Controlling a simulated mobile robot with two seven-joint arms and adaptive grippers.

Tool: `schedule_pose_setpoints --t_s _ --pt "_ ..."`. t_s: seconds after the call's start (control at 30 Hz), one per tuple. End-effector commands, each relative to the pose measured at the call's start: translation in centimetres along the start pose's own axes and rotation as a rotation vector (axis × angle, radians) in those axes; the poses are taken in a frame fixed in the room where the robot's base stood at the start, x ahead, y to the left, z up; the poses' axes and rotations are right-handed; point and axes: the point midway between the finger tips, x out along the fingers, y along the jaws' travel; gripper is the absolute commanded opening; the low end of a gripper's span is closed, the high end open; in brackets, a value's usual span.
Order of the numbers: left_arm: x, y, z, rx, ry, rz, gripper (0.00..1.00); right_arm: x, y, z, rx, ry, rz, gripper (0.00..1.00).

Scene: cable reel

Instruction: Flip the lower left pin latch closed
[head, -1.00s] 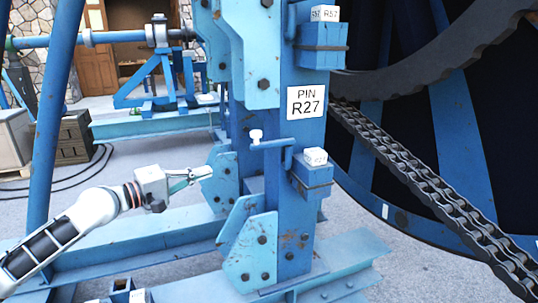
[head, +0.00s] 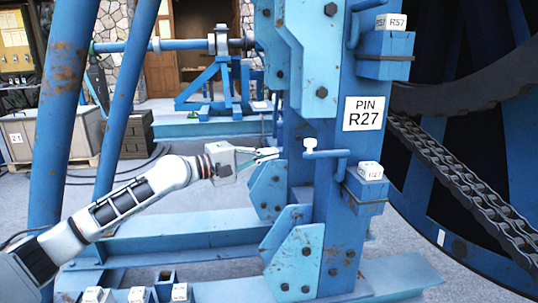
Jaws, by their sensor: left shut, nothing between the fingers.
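The lower pin latch is a blue bar handle (head: 327,154) with a white knob (head: 310,144) at its left end. It sticks out to the left from the blue post, below the white "PIN R27" sign (head: 363,113). My left gripper (head: 278,154) is shut and empty. In the picture its fingertips lie a little left of the white knob and slightly lower; I see no contact, and the depth between them is hard to tell. My right gripper is not in view.
A blue block with a white tag (head: 370,171) sits right of the handle. Angled light-blue bracket plates (head: 297,250) stand below. A heavy chain (head: 450,172) and the large reel are at right. Crates (head: 45,135) stand at left.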

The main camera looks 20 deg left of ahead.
Motion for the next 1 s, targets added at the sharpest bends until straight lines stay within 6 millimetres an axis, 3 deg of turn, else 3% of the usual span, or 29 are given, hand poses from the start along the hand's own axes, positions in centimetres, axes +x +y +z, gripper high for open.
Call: schedule_pose_setpoints --t_s 0.1,0.4,0.63,1.0 --pt "2.4 0.4 0.1 0.001 -0.001 0.005 0.00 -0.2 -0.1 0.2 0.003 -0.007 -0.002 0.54" --pt "7.3 0.1 0.1 -0.002 -0.002 0.002 0.00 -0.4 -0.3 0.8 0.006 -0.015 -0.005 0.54" --pt "6.3 0.7 2.5 0.004 0.000 0.002 0.00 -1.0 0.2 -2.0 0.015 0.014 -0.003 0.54" --pt "5.9 0.1 3.8 -0.001 0.001 0.001 0.00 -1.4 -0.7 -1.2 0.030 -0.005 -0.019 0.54"
